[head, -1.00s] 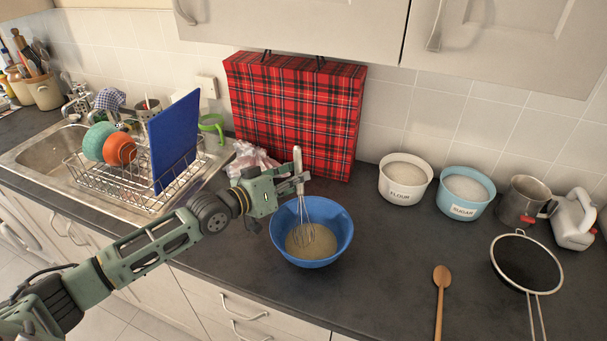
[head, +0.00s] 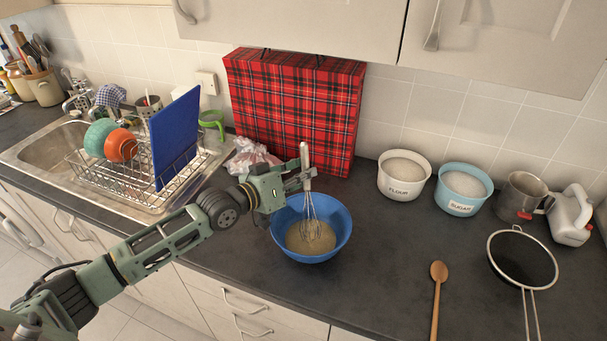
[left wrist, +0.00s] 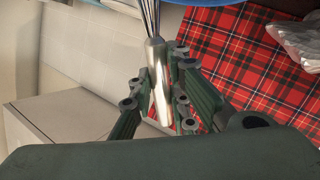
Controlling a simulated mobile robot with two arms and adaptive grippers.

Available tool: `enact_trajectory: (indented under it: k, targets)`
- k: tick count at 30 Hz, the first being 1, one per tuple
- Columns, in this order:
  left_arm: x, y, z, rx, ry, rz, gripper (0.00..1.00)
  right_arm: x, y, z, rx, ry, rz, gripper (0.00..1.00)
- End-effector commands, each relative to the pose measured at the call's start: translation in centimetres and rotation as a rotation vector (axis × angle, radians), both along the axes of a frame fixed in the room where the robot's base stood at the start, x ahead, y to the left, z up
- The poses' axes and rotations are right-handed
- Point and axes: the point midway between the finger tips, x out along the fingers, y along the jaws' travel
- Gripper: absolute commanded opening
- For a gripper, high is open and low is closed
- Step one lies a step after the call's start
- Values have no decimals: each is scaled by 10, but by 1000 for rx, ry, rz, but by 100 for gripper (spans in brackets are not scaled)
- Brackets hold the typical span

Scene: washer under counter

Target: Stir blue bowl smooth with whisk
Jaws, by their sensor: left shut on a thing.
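The blue bowl (head: 338,238) stands on the dark counter with a pale brownish mixture (head: 300,240) in it. My left gripper (head: 307,182) is shut on the handle of the whisk (head: 305,158), above the bowl's back rim. The whisk is nearly upright, and its wire head reaches down into the mixture. In the left wrist view the metal handle (left wrist: 158,75) sits between the fingers, and part of the bowl's blue rim (left wrist: 195,3) shows at the top edge. My right gripper is not in view.
A red tartan box (head: 290,110) stands behind the bowl, beside a crumpled plastic bag (head: 250,158). The dish rack (head: 150,190) is at left. Flour (head: 404,178) and sugar (head: 462,190) bowls, a wooden spoon (head: 437,290) and a sieve (head: 522,258) are at right. Counter right of the bowl is clear.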

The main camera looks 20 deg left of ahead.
Motion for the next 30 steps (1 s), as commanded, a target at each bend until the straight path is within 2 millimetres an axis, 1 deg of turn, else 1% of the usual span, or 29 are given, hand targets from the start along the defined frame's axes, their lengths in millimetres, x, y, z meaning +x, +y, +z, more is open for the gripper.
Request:
enact_trajectory:
  k: [1, 3, 26, 27, 30]
  targets:
    - [0, 0, 8, -1, -2, 0, 0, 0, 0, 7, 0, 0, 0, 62]
    - [0, 0, 17, -1, -2, 0, 0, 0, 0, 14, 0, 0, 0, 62]
    - [0, 0, 93, -1, -2, 0, 0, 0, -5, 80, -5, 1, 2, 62]
    - [0, 0, 94, -2, -3, 0, 0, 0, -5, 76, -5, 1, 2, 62]
    - [0, 0, 103, -2, -3, 0, 0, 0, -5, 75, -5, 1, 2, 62]
